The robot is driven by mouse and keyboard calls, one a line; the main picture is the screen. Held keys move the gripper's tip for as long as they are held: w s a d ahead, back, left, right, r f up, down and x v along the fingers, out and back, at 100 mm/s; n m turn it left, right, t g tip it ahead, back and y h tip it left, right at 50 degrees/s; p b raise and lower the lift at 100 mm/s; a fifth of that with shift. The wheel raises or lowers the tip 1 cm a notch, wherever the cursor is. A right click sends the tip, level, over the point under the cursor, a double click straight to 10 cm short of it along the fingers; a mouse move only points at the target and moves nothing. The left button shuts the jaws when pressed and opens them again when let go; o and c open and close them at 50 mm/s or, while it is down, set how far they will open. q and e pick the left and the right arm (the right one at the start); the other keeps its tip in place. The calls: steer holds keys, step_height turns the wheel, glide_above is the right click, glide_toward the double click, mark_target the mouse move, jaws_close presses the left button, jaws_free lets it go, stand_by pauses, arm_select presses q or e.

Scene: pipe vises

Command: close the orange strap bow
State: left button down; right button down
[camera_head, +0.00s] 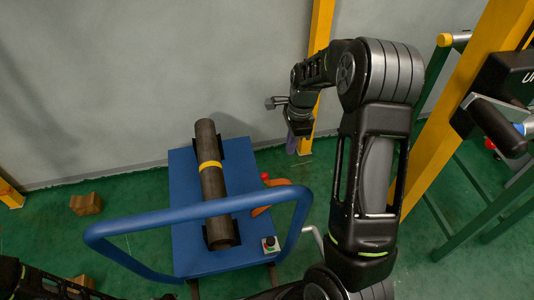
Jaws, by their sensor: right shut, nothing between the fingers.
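The orange strap bow (262,210) shows at the right edge of the blue cart top, beside the dark pipe (211,188). It is partly hidden behind the blue rail, and its exact angle is hard to tell. The pipe lies lengthwise on the cart and has a yellow band (209,165) around it. My right gripper (291,146) hangs above and right of the bow in the picture, apart from it, pointing down. It is shut and holds nothing. Dark parts of my left arm show at the lower left, but no left fingers can be seen.
The blue cart (184,228) has a curved blue rail (160,222) across its near side. A red knob (265,176) sits by the bow, and a small button box (270,244) is at the near right corner. Yellow posts (318,35) and a green frame (459,208) stand at the right.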

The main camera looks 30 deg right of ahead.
steer(key=shift+s+a+r, duration=0.1)
steer(key=shift+r, duration=0.05)
